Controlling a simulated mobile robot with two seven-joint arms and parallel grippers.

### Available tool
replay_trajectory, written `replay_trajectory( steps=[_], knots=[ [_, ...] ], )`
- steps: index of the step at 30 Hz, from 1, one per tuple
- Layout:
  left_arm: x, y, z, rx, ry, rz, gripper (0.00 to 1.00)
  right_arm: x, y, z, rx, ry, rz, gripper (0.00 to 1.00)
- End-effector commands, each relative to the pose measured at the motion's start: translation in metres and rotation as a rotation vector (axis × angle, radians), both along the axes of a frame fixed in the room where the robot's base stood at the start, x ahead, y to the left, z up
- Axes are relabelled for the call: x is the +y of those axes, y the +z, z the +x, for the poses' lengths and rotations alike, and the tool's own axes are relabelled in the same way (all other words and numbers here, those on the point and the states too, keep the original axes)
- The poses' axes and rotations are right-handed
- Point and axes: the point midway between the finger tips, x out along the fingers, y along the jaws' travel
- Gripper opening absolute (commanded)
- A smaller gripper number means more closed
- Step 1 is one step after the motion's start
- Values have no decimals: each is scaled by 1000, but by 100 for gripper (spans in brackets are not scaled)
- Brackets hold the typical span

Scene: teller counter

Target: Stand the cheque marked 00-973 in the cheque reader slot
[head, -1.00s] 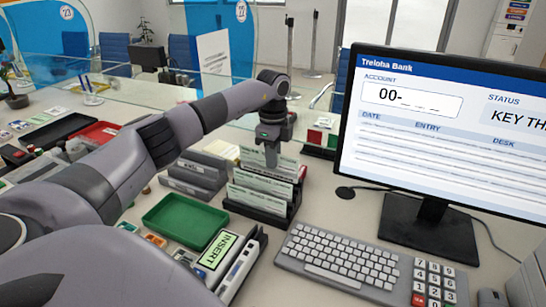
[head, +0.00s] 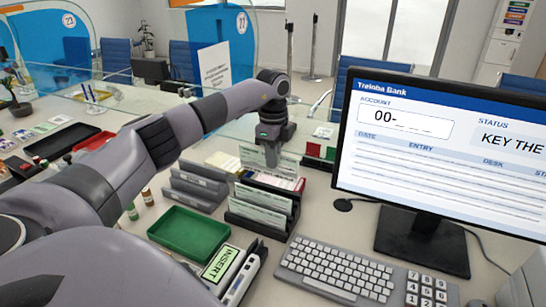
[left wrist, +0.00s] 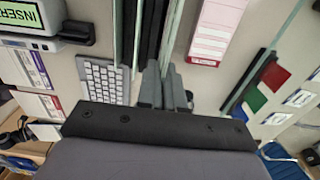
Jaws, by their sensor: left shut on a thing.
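My left gripper (head: 272,158) is shut on a pale cheque (head: 252,158), held upright above the back of the dark cheque rack (head: 262,228). Its marking is too small to read. Two more pale green cheques (head: 264,196) stand upright in the rack, below and in front of the held one. The cheque reader (head: 243,279) lies at the lower middle of the head view, with a green INSERT display (head: 221,263) beside its slot. In the left wrist view the fingers (left wrist: 166,88) point away over the counter. My right gripper is not in view.
A green tray (head: 188,235) lies left of the rack. A grey holder (head: 197,183) stands behind the tray. The keyboard (head: 337,270) and monitor (head: 420,160) are at the right. A glass screen (head: 120,85) crosses the counter beyond.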

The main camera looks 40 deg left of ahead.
Motion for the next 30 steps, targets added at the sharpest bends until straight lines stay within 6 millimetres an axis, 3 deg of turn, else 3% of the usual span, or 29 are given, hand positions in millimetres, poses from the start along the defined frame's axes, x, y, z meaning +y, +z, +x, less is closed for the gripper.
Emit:
replay_trajectory(
  steps=[2,18,30],
  knots=[
    [0,7,0,0,0,0,0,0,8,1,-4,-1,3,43],
    [0,33,0,-1,0,0,0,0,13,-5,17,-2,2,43],
    [0,34,0,0,0,0,0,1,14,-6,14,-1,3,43]
  ],
)
